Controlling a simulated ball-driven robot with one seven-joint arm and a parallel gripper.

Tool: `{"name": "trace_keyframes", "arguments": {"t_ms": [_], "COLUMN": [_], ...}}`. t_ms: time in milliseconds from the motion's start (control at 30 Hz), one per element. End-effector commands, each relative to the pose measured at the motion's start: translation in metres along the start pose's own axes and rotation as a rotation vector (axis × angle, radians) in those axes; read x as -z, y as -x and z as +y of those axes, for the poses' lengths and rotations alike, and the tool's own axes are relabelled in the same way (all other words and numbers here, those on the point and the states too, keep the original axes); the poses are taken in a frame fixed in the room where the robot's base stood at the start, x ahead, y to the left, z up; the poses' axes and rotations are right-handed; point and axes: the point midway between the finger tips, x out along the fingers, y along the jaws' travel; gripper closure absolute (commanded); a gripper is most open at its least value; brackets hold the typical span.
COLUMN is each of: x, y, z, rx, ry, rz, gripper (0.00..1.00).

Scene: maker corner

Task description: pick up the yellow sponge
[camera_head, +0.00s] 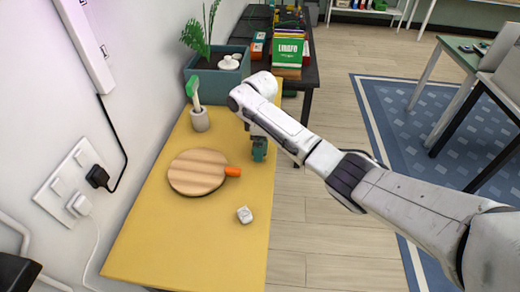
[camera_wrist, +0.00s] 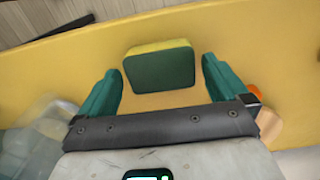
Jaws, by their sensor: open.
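The yellow sponge (camera_wrist: 160,65) shows in the wrist view as a block with a dark green face and a yellow edge, on the yellow table. My gripper (camera_wrist: 159,72) is open, with one teal finger to the left of the sponge and one to the right. A gap shows on each side, so the sponge is not gripped. In the head view my gripper (camera_head: 259,150) points down over the table's right edge, beyond the round board. The sponge cannot be made out there, as my arm and gripper cover that spot.
A round wooden board (camera_head: 197,171) with an orange item (camera_head: 233,172) at its edge lies nearby on the yellow table (camera_head: 170,240). A small white block (camera_head: 244,215) lies nearer. The wall bounds the left.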

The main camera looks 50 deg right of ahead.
Motion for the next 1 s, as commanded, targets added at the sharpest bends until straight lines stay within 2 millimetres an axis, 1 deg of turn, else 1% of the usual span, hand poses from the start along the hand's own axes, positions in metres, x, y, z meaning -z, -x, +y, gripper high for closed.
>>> {"name": "trace_keyframes", "arguments": {"t_ms": [33,133,400,900,1000], "x": [-0.0009,-0.0008,-0.0005,-0.0003,-0.0003], "y": [-0.0069,-0.0142,-0.0164,-0.016,-0.016], "z": [-0.0004,-0.0002,-0.0003,-0.0003,-0.0003], "rx": [0.002,0.001,0.0,0.0,0.0], "ry": [-0.001,-0.001,0.0,0.0,0.0], "rz": [-0.002,-0.001,0.0,0.0,0.0], "gripper": [0.0,0.0,0.01,0.49,0.5]}}
